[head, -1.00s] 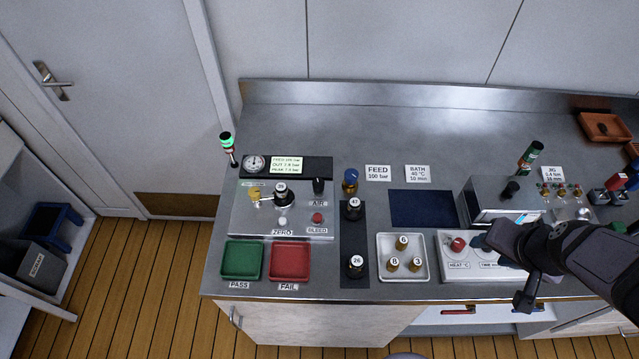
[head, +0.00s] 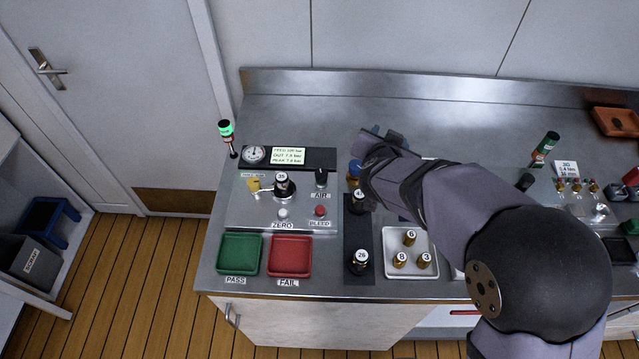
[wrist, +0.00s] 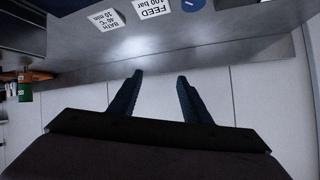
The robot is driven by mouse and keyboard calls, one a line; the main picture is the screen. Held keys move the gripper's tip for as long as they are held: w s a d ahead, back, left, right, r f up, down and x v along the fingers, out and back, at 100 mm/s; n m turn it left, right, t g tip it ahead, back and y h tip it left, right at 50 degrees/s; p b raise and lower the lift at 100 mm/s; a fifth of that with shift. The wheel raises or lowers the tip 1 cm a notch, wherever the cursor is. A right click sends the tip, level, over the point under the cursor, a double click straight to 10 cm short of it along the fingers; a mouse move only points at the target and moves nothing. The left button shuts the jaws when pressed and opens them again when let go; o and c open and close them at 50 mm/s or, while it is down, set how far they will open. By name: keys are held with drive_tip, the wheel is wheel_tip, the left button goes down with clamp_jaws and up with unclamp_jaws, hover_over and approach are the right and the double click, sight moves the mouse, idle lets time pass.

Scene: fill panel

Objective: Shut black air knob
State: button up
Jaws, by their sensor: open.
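The black air knob (head: 321,177) stands upright on the steel fill panel (head: 255,214), just above the AIR label (head: 321,196). My gripper (head: 385,138) is to the right of the knob, behind the blue-topped fitting, apart from the knob. In the wrist view my gripper (wrist: 158,85) has its two fingers spread with nothing between them. The knob does not show in the wrist view.
A red bleed button (head: 320,211) is just below the knob. A gauge and display strip (head: 322,158) lies behind it. The blue-topped fitting (head: 354,168) and black numbered valves (head: 359,262) stand to the right. Green (head: 240,254) and red (head: 290,256) trays lie in front.

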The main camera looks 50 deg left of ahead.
drive_tip(key=s+a+f+t+b, duration=0.1)
drive_tip(key=s+a+f+b, duration=0.1)
drive_tip(key=s+a+f, duration=0.4)
drive_tip(key=t+h+b, duration=0.2)
drive_tip(key=h, duration=0.1)
approach(318, 178)
drive_tip(key=x, duration=0.3)
drive_tip(key=shift+w+r, duration=0.1)
drive_tip(key=shift+r, duration=0.1)
drive_tip(key=shift+s+d, duration=0.15)
drive_tip(key=shift+s, duration=0.2)
drive_tip(key=shift+p+x, duration=1.35)
drive_tip(key=shift+x, duration=2.35)
drive_tip(key=shift+m, duration=0.3)
drive_tip(key=c, duration=1)
